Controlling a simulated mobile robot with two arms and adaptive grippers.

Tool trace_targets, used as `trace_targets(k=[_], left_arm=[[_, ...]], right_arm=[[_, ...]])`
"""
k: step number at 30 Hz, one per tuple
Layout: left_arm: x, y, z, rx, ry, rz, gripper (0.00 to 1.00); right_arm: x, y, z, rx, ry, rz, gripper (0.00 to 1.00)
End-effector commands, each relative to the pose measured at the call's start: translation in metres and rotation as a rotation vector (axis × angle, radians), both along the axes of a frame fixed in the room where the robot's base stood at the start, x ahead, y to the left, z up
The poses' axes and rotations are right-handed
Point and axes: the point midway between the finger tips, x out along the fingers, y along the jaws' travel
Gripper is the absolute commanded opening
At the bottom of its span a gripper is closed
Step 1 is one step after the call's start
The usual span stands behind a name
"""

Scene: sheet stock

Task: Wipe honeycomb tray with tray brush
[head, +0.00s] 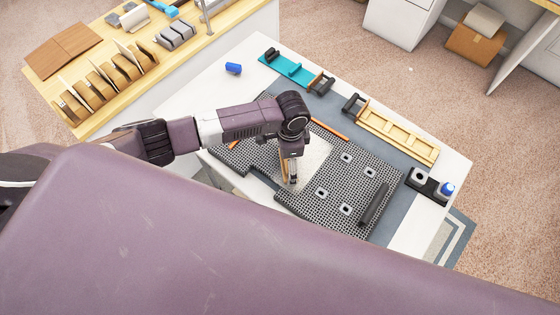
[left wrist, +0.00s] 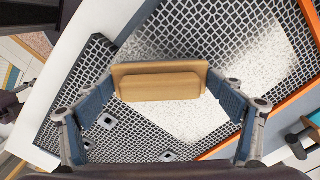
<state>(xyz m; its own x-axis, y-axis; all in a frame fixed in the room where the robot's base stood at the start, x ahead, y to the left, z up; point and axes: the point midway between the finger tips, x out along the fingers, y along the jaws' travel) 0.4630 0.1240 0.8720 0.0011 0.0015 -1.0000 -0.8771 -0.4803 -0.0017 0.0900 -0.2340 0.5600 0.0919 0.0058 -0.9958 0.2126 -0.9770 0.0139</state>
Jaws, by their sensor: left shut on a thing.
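The honeycomb tray (head: 335,200) is a dark grid panel on the white worktable. It also fills much of the left wrist view (left wrist: 130,130). A pale, speckled patch (head: 316,152) covers part of the grid, and it also shows in the left wrist view (left wrist: 262,62). My left gripper (head: 292,182) is over this patch and shut on the tray brush, whose tan wooden back (left wrist: 160,82) lies between the two fingers. The bristles are hidden, so I cannot tell whether they touch the tray. My right gripper is not in view.
Orange strips (head: 330,130) edge the grid. Several small grey square pieces and a dark bar (head: 373,204) lie on it. A teal holder (head: 287,68), a wooden frame (head: 398,136) and a blue-capped bottle (head: 446,191) stand along the table's far and right sides. A blue item (head: 233,68) lies at the back.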

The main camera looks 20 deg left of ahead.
Motion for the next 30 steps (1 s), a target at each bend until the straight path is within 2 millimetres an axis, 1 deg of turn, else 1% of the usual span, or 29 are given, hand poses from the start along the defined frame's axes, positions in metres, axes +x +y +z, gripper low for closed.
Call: trace_targets(k=[3, 21, 25, 30], left_arm=[[0.004, -0.012, -0.002, -0.003, 0.001, -0.002, 0.6], [0.024, -0.061, -0.002, -0.002, 0.001, -0.002, 0.6], [0.027, -0.068, -0.001, -0.002, 0.001, -0.002, 0.6], [0.027, -0.069, -0.001, 0.0, 0.001, -0.001, 0.6]], right_arm=[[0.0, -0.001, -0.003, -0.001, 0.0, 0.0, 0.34], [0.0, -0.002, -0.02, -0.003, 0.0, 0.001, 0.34], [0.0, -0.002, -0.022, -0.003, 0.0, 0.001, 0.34], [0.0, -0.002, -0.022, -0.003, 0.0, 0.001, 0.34]])
